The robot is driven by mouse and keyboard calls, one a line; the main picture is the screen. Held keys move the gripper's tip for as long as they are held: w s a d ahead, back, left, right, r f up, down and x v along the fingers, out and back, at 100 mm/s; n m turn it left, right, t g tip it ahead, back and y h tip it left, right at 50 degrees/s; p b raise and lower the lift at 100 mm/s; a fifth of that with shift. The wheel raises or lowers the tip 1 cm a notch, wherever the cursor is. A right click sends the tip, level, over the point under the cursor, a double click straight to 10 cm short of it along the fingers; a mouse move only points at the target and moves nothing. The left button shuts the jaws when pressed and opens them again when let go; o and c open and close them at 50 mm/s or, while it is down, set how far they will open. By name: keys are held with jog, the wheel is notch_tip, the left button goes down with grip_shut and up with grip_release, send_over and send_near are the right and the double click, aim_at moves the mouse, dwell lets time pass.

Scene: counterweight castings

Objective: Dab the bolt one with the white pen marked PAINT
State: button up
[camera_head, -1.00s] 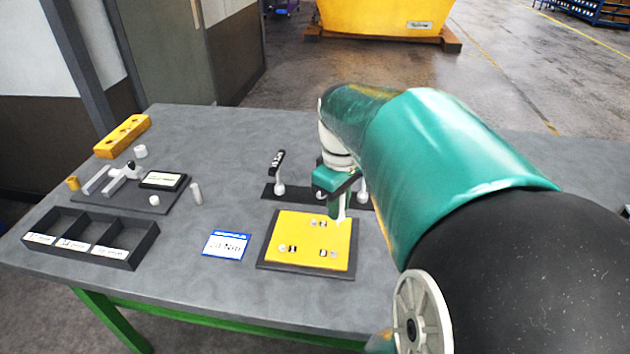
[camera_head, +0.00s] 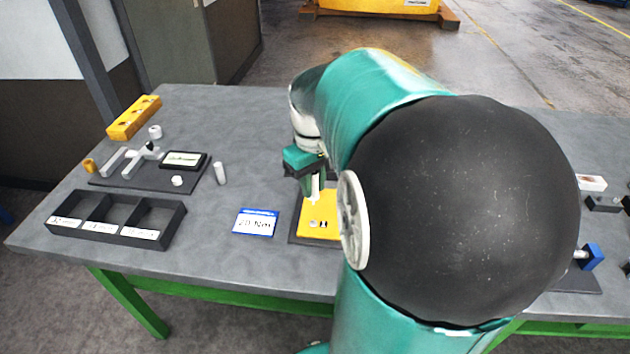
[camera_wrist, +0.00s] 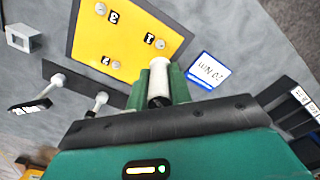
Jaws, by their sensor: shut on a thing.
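My gripper (camera_wrist: 162,88) is shut on a white pen (camera_wrist: 159,70), whose marking I cannot read. The pen points at the yellow casting plate (camera_wrist: 88,40), which carries several bolts with printed numbers. Bolt one (camera_wrist: 160,44), beside the number 1, lies just past the pen's end in the wrist view. I cannot tell whether they touch. In the head view my gripper (camera_head: 314,188) is over the far left part of the yellow plate (camera_head: 310,232). My arm hides the plate's right part there.
A blue-and-white 20 Nm card (camera_head: 256,222) lies left of the plate. Further left are a black compartment tray (camera_head: 180,222), a small white cylinder (camera_head: 220,173) and a dark mat (camera_head: 198,188) with parts. Two handled tools (camera_wrist: 62,80) lie beside the plate.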

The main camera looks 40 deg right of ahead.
aim_at(313, 200)
jog(key=shift+a, duration=0.1)
jog(key=shift+f, duration=2.65)
jog(key=shift+f, duration=0.5)
dwell(1.1)
jog(key=shift+r, duration=0.1)
jog(key=shift+r, duration=3)
jog(key=shift+w+d, duration=0.1)
jog(key=shift+d, duration=0.1)
